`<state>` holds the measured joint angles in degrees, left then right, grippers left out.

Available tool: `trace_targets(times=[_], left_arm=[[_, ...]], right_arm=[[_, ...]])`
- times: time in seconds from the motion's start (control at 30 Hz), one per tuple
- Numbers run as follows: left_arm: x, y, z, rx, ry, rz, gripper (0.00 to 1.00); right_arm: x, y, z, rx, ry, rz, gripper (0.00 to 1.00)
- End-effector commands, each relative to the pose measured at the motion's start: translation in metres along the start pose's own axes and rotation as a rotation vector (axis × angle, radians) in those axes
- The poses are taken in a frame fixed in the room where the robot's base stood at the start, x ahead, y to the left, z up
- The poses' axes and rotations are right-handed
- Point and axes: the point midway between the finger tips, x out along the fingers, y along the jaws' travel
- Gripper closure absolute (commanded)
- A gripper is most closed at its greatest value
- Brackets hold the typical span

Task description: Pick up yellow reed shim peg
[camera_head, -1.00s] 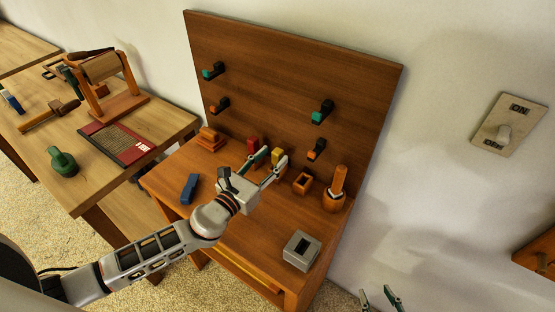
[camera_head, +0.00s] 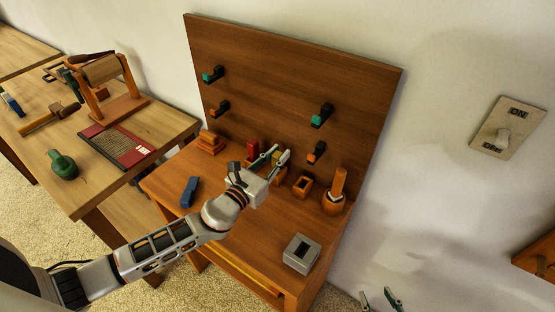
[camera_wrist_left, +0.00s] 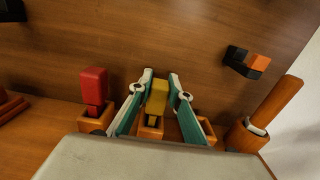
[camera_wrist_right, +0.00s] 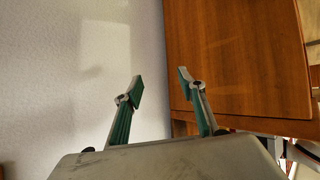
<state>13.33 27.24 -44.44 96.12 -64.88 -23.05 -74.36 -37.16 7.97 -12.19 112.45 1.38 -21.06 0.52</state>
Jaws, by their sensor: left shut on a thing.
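The yellow reed shim peg (camera_wrist_left: 157,98) stands upright in a small orange holder (camera_wrist_left: 150,130) on the wooden bench in the left wrist view. It shows small and partly hidden in the head view (camera_head: 284,157). My left gripper (camera_wrist_left: 160,85) has a finger on each side of the peg's upper part and is shut on it. The left gripper also shows in the head view (camera_head: 275,156). My right gripper (camera_wrist_right: 158,85) is open and empty, off the bench's right side; its fingertips show at the bottom edge of the head view (camera_head: 378,297).
A red peg (camera_wrist_left: 94,87) stands in a holder left of the yellow one. An orange pot with a wooden handle (camera_wrist_left: 248,135) stands to the right. A grey block (camera_head: 300,254) and a blue piece (camera_head: 189,191) lie on the bench. The back panel (camera_head: 290,75) carries several hooks.

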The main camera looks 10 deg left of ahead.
Motion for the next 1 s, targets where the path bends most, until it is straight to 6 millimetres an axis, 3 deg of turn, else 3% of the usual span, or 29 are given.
trace_targets(times=[0.17,0.37,0.63,0.83,1.0], left_arm=[[0.0,0.0,0.009,-0.001,-0.002,0.0,1.0],[0.0,0.0,0.034,0.0,-0.002,0.0,1.0],[0.0,0.001,0.091,0.002,-0.004,-0.001,1.0],[0.001,0.001,0.135,0.002,-0.007,-0.001,1.0],[0.0,0.0,0.167,0.002,-0.005,-0.001,1.0]], right_arm=[[-0.003,0.001,-0.005,-0.001,0.002,0.001,0.6],[-0.011,0.004,-0.02,-0.002,0.005,0.002,0.6],[-0.028,0.01,-0.041,-0.006,-0.001,0.007,0.6],[-0.028,0.026,-0.007,-0.003,-0.069,0.038,0.6],[-0.028,0.024,-0.006,0.001,-0.069,0.036,0.6]])
